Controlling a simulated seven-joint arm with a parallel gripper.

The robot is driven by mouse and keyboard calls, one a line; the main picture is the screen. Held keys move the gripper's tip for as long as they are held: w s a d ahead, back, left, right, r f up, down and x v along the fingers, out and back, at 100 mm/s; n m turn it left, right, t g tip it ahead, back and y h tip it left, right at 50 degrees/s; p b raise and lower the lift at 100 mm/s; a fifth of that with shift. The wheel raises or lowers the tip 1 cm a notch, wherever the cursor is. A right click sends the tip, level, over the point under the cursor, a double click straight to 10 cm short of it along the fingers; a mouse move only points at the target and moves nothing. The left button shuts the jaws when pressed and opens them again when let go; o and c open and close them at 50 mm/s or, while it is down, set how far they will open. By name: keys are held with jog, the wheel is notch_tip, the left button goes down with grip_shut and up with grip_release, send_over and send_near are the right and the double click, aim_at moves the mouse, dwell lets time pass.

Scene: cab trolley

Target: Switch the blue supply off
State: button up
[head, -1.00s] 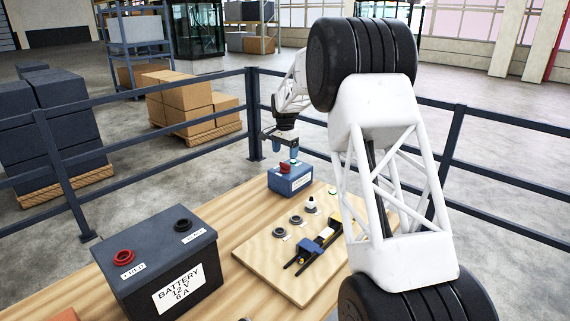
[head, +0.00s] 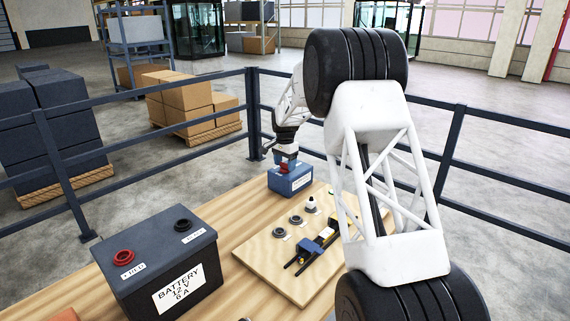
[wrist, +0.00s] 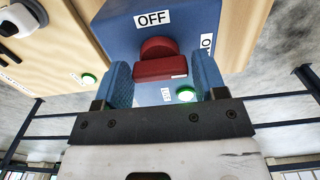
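The blue supply (head: 290,180) is a small blue box at the far end of the wooden table. It carries a red rotary knob (wrist: 158,62), with an OFF label (wrist: 152,19) beyond it and another, partly hidden label to the right. The knob's bar lies across the wrist view, its pale mark at the right end, towards that second label. A green lamp (wrist: 186,94) glows on the supply. My gripper (wrist: 163,78) is open, its blue fingers on either side of the knob with very little gap. I cannot tell whether they touch it.
A dark battery (head: 155,262) stands on the left of the table. A wooden board (head: 285,258) with several round fittings and a blue-black slider part lies in front of the supply. A second green lamp (wrist: 88,79) shows in the wrist view. Dark railings (head: 200,146) stand behind.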

jog(key=c, duration=0.6)
jog(key=shift+o, duration=0.2)
jog(key=shift+n, duration=0.4)
jog(key=n, duration=1.1)
jog(key=shift+n, duration=0.4)
jog(key=n, duration=0.5)
jog(key=shift+n, duration=0.3)
jog(key=o, duration=0.9)
